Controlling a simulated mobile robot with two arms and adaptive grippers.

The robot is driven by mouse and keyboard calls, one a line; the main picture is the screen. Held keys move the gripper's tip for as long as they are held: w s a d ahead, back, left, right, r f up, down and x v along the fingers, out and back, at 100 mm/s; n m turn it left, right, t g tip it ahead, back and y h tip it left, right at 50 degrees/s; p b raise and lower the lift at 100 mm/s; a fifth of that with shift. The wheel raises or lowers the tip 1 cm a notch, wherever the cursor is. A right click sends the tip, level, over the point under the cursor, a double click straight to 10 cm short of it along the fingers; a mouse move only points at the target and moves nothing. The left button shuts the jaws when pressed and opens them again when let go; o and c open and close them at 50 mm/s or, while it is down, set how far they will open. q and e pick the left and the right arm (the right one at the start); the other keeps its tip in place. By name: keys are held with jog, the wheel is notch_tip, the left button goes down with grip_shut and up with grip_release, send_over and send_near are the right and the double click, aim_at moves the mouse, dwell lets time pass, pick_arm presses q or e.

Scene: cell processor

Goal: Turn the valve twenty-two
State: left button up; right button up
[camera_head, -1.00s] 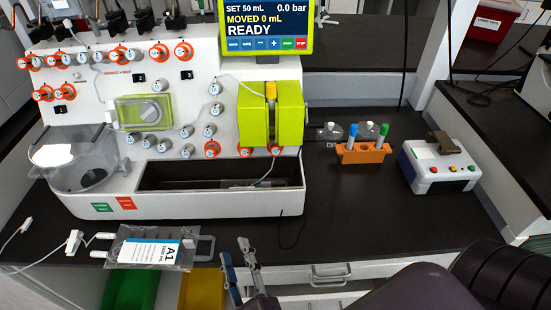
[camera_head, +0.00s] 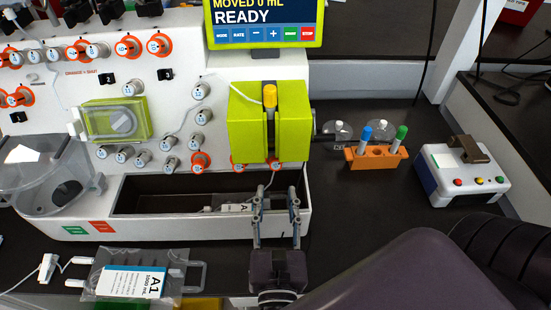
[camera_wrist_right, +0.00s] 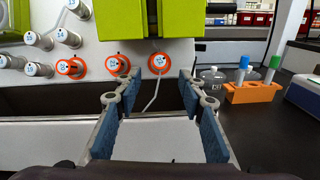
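The cell processor (camera_head: 150,215) carries many round numbered valves, some with orange collars. Their numbers are too small to read with certainty, so I cannot tell which is twenty-two. Along the lower right sit orange-collared valves: one on the left (camera_head: 200,162), one in the middle (camera_head: 238,165) and one on the right (camera_head: 272,165), partly under the green block. In the right wrist view they show at left (camera_wrist_right: 71,67), middle (camera_wrist_right: 117,65) and right (camera_wrist_right: 158,63). My right gripper (camera_head: 275,190) is open and empty, in front of the trough and below the right valve. My left gripper is out of view.
A green block (camera_head: 245,120) with a yellow-capped part overhangs the valves. A thin tube hangs into the dark trough (camera_head: 150,195). To the right stand an orange tube rack (camera_head: 375,160) and a white box with buttons (camera_head: 460,185). A labelled bag (camera_head: 125,280) lies front left.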

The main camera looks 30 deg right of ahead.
aim_at(276, 167)
jog(key=p+x, duration=0.2)
jog(key=x, duration=0.5)
jog(key=shift+r+p, duration=0.15)
jog(key=shift+p, duration=0.15)
grip_shut()
